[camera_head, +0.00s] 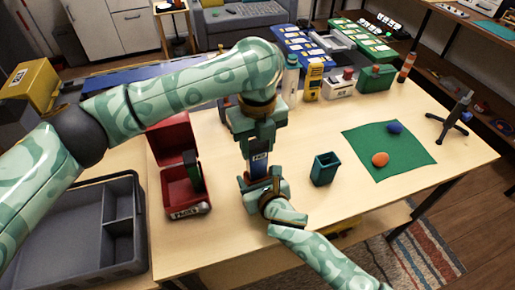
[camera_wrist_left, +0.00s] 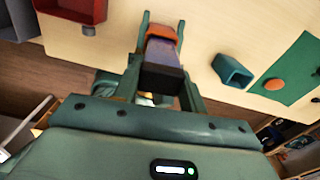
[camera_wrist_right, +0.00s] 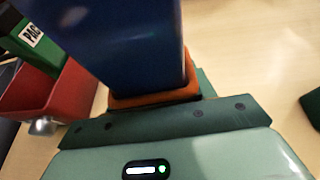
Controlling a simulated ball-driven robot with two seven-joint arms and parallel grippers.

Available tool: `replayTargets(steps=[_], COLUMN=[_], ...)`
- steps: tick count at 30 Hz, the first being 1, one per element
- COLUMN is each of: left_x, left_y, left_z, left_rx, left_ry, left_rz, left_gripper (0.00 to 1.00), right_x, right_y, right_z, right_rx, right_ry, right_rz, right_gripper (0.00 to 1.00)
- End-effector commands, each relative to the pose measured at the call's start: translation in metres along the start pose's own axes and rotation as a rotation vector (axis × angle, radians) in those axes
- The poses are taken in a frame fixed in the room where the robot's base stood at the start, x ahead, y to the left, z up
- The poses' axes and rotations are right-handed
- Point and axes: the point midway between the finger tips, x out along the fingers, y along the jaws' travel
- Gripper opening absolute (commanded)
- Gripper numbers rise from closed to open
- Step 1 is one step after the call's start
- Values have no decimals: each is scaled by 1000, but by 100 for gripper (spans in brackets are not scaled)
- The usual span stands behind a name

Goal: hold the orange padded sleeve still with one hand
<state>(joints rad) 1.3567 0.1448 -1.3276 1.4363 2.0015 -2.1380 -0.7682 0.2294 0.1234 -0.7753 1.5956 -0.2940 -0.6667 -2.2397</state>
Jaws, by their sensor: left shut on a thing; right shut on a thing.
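The orange padded sleeve (camera_wrist_left: 162,32) shows in the left wrist view as a band at the far end of a blue piece (camera_wrist_left: 165,52) with a dark near end. In the right wrist view the sleeve (camera_wrist_right: 155,95) wraps the lower end of the blue piece (camera_wrist_right: 120,40). My left gripper (camera_head: 258,150) comes from above, shut on the blue piece. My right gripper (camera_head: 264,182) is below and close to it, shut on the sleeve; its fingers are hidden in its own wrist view. In the head view the grippers largely hide the sleeve.
An open red box (camera_head: 187,197) with a dark green piece stands left of the grippers. A teal cup (camera_head: 325,168) stands to the right. A green mat (camera_head: 410,162) bears an orange ball (camera_head: 380,159) and a blue ball (camera_head: 395,127). A grey tray (camera_head: 65,270) is at lower left.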

Motion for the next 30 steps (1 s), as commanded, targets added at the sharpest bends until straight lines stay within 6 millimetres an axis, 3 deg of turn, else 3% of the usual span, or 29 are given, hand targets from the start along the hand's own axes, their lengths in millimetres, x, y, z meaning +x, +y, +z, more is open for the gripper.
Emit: replayTargets(steps=[18, 29, 30], left_x=[-38, -42, -42], left_y=[0, 0, 0], left_z=[1, 0, 0], left_rx=[0, -1, 0], left_ry=[-3, -1, -1], left_rz=[-1, 0, -1], left_gripper=[18, 18, 18], right_x=[0, 0, 0], right_y=[0, 0, 0], right_z=[-2, -2, -2], right_rx=[-1, -1, -1], right_ry=[4, 4, 4], right_rz=[-1, -1, -1], right_gripper=[30, 30, 57])
